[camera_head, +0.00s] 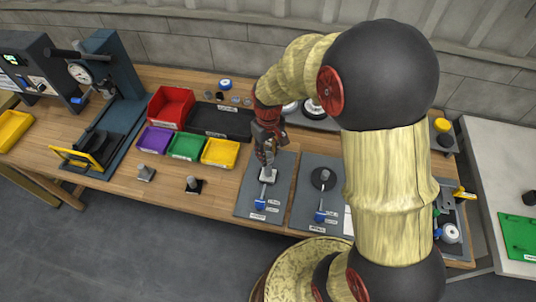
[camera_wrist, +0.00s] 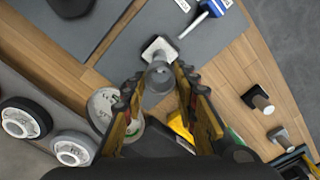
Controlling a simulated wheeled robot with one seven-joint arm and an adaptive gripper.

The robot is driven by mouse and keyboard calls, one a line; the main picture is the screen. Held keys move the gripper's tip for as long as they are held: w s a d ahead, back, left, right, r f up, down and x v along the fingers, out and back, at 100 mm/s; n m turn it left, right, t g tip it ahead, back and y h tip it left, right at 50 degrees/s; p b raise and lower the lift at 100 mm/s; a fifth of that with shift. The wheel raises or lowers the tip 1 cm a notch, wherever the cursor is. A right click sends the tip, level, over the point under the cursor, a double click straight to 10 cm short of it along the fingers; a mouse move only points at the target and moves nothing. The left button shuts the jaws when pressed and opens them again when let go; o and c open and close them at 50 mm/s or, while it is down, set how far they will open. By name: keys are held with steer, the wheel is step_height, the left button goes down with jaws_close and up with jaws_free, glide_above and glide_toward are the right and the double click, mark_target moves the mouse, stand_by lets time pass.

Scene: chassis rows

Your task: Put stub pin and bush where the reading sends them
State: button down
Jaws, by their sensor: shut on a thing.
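My gripper (camera_head: 265,158) points down over the left grey mat (camera_head: 246,200) and is shut on a grey cylindrical part. In the wrist view, this grey part (camera_wrist: 158,78) sits between the fingertips of my gripper (camera_wrist: 160,92), over a pale square block (camera_wrist: 159,48). The block (camera_head: 268,175) also shows in the head view, on the left mat. I cannot tell whether the held part is the pin or the bush, or if it touches the block. A grey post on a grey base (camera_head: 146,174) and one on a black base (camera_head: 193,186) stand at the bench front.
Red (camera_head: 171,106), purple (camera_head: 155,139), green (camera_head: 186,146) and yellow (camera_head: 220,152) bins and a black tray (camera_head: 219,121) stand left. A dial gauge stand (camera_head: 112,88) is further left. The right mat (camera_head: 308,196) holds a black disc (camera_head: 323,179). Blue-handled tools (camera_head: 260,204) lie on both mats.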

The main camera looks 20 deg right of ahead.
step_height(320, 180, up, 6)
steer(key=p, duration=0.4)
steer(key=shift+p, duration=0.4)
stand_by(0.4)
steer(key=shift+d, duration=0.1)
stand_by(0.3)
